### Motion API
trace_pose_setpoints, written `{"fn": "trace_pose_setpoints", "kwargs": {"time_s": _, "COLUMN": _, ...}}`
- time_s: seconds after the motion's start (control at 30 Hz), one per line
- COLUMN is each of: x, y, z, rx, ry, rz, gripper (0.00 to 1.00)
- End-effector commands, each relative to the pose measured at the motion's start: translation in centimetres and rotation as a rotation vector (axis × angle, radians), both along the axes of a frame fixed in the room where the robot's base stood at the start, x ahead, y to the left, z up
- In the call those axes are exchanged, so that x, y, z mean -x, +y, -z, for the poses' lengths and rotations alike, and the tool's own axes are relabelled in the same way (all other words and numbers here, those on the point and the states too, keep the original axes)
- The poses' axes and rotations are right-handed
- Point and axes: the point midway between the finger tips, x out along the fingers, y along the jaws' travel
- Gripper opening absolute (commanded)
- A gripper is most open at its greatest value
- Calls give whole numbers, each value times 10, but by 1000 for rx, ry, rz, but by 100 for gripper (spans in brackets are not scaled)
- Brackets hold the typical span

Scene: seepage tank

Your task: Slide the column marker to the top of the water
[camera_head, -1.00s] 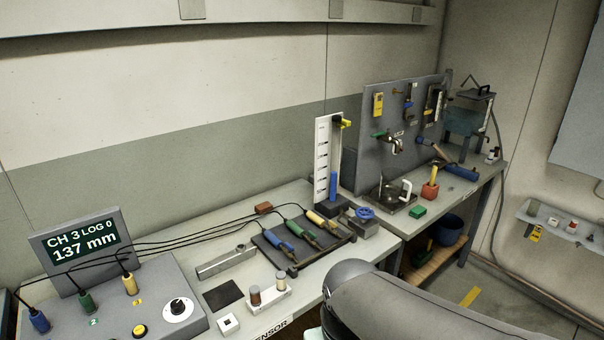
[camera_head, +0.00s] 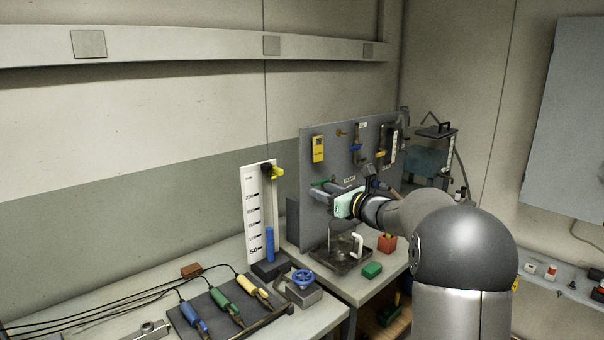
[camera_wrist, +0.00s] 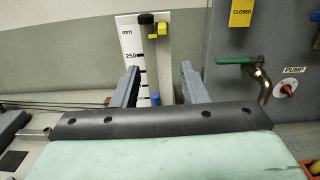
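The water column stands in front of a white mm scale board (camera_head: 252,212), which also shows in the wrist view (camera_wrist: 131,40). Blue water (camera_head: 269,244) fills its lower part; in the wrist view a little blue (camera_wrist: 155,98) shows low between my fingers. The yellow column marker (camera_head: 275,172) sits near the top, just under the black cap, far above the water; it also shows in the wrist view (camera_wrist: 158,31). My gripper (camera_head: 318,190) is right of the column and apart from it. Its fingers (camera_wrist: 158,84) are open and empty, with the column seen between them.
A grey panel (camera_head: 312,160) with a yellow tag, green-handled tap (camera_wrist: 236,61) and valves stands right of the column. A blue handwheel (camera_head: 303,276) sits in front. Probes lie on a dark tray (camera_head: 215,325) at front left. Space before the column's upper part looks clear.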

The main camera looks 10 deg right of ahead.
Motion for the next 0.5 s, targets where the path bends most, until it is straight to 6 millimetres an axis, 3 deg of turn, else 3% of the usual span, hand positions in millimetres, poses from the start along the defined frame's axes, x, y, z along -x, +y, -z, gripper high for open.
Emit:
{"fn": "trace_pose_setpoints", "kwargs": {"time_s": 0.27, "x": -28, "y": 10, "z": -4, "rx": -28, "ry": -3, "rz": 10, "gripper": 40}}
{"fn": "trace_pose_setpoints", "kwargs": {"time_s": 0.5, "x": -74, "y": 36, "z": -5, "rx": -26, "ry": -3, "rz": 9, "gripper": 40}}
